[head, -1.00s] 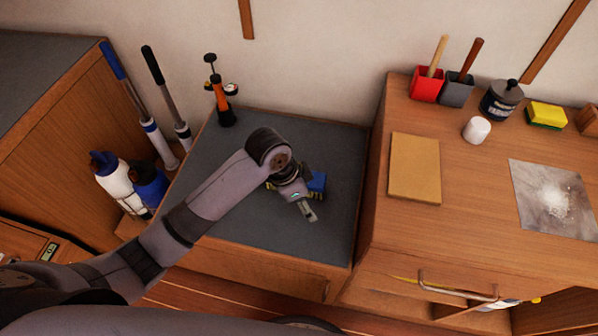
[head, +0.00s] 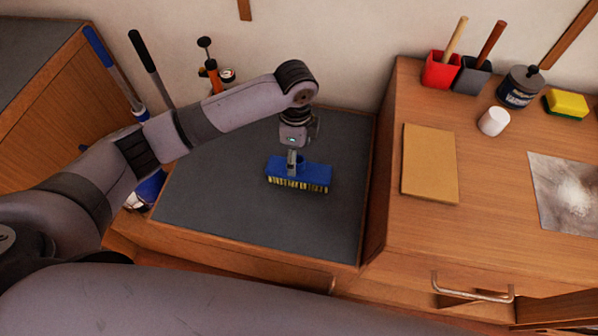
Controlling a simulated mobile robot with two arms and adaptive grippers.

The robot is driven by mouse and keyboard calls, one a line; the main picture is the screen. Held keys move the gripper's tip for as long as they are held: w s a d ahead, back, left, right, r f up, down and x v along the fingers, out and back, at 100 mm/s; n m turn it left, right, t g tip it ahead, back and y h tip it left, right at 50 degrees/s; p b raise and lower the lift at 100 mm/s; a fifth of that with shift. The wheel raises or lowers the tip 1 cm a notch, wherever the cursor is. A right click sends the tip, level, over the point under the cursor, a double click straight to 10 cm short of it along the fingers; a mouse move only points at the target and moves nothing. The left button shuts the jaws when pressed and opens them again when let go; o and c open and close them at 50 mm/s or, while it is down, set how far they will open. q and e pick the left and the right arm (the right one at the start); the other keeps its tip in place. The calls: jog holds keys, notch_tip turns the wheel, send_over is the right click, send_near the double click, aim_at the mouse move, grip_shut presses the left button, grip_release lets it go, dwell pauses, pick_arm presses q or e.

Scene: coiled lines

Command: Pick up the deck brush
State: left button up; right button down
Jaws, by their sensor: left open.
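The deck brush (head: 314,177) has a blue block with pale yellow bristles along its lower edge. It is on the dark grey top of the low cabinet (head: 225,205), near the middle. My left gripper (head: 291,166) is open and points down at the brush, over the left part of its block. The fingers overlap the block in the head view, and I cannot tell whether they touch it. My right gripper is not in view.
A higher wooden counter (head: 390,235) stands at the right, with a tan board (head: 430,163), a white cup (head: 493,122), a dark jar (head: 520,87) and a yellow sponge (head: 566,104). An orange-black pump (head: 213,76) stands behind my arm. The grey top around the brush is clear.

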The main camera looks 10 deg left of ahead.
aim_at(298, 169)
pick_arm(q)
jog(key=f, duration=0.8)
jog(key=shift+w+d+f, duration=0.15)
jog(key=shift+w+f, duration=0.05)
jog(key=shift+f, duration=0.1)
jog(key=shift+c, duration=0.2)
jog(key=c, duration=1.4)
jog(key=shift+r, duration=0.15)
notch_tip(298, 169, up, 20)
jog(key=shift+f+p, duration=0.1)
jog(key=shift+p, duration=0.3)
